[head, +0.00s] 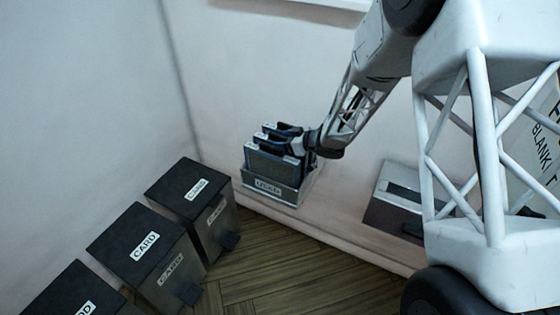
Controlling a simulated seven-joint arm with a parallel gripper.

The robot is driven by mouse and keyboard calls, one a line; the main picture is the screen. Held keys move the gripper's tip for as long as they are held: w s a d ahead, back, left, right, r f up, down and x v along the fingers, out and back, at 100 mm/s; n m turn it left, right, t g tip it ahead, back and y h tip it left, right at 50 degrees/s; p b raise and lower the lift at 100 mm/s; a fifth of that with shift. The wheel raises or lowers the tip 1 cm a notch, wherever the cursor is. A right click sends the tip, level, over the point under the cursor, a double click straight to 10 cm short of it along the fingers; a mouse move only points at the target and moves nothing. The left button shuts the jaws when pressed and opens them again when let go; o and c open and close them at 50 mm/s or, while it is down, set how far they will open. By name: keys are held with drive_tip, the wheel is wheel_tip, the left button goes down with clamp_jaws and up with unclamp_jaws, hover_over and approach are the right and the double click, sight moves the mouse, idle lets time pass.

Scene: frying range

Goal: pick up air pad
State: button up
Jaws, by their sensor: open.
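Several dark slab-shaped pads (268,160) with small pale labels stand upright side by side in a grey metal holder (270,191) against the back wall. The labels are too small to read, so I cannot tell which one is the air pad. My gripper (303,147) is at the right side of the pads, close to their upper edges. It is open. Its fingers are small and dark here, and I cannot tell whether they touch a pad or stand around one.
Black lidded bins (145,244) marked CARD stand along the left wall. A low grey box (392,200) with a dark top slot is right of the holder, partly behind my arm. Wooden floor (270,265) is clear in front of the holder.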

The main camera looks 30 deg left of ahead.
drive_tip(key=shift+c, duration=0.4)
clamp_jaws()
drive_tip(key=shift+r, duration=0.1)
wheel_tip(320, 180, up, 18)
idle(1.0)
idle(0.7)
